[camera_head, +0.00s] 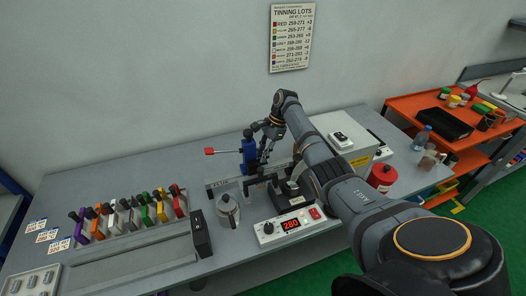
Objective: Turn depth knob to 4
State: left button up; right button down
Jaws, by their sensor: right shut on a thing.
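A blue upright stand (249,152) with a red-tipped lever (210,151) is on the grey bench, just left of my right gripper. My right gripper (263,156) points down close beside this stand. It is shut on a small part there, which its fingers hide. I cannot make out a marked depth knob or its number. A white control box (289,225) in front has a black knob (268,228) and a red display that seems to read 280. My left gripper is not in view.
Coloured handled tools (130,212) line a rack at left. My right arm crosses above the bench. A lot chart (291,38) hangs on the wall.

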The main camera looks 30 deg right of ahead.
jog(key=shift+n+g, duration=0.3)
jog(key=shift+n, duration=0.5)
jog(key=c, duration=1.3)
grip_release()
jog(key=v, duration=1.2)
jog(key=shift+w, duration=0.1)
